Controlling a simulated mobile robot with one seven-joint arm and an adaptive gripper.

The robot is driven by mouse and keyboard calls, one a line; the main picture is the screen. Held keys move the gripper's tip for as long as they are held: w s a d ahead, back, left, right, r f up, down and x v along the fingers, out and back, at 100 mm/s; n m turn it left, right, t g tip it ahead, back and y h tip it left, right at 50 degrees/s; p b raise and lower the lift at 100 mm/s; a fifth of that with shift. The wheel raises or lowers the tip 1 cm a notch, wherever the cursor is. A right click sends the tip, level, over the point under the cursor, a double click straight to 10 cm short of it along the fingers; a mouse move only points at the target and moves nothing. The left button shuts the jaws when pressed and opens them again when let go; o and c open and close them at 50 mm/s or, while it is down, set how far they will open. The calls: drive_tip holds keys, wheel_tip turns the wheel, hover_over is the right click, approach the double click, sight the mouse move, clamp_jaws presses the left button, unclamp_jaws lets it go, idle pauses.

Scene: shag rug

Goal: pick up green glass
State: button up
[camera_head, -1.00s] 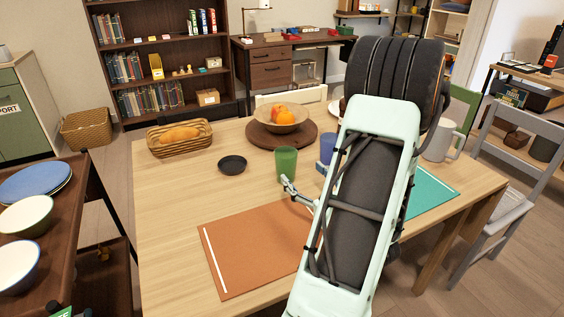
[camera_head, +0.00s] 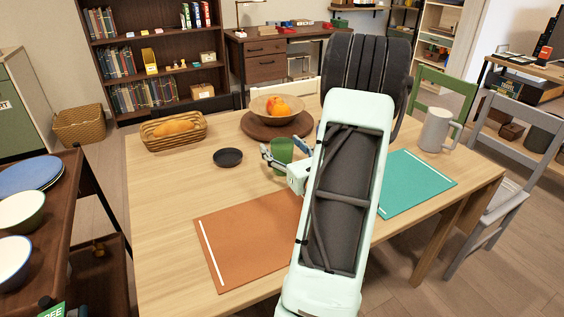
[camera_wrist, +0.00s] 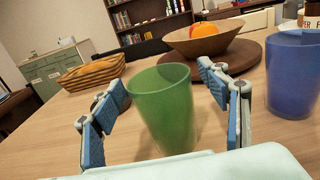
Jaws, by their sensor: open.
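The green glass (camera_head: 281,151) stands upright on the wooden table, in front of the fruit bowl. In the wrist view the green glass (camera_wrist: 165,108) is large and sits between the two blue-padded fingers. My gripper (camera_head: 285,152) is open around the glass in the head view, its lower part hidden by the gripper. In the wrist view my gripper (camera_wrist: 160,100) has a finger on each side of the glass, with a gap visible at the left; whether the right finger touches cannot be told.
A blue cup (camera_wrist: 294,75) stands close to the right. The fruit bowl (camera_wrist: 203,40) on a round board is behind. A bread basket (camera_head: 174,129), a small black dish (camera_head: 228,157), a grey pitcher (camera_head: 436,131) and two placemats are also on the table.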

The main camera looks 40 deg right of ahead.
drive_tip(key=c, duration=1.4)
drive_tip(key=shift+r, duration=0.1)
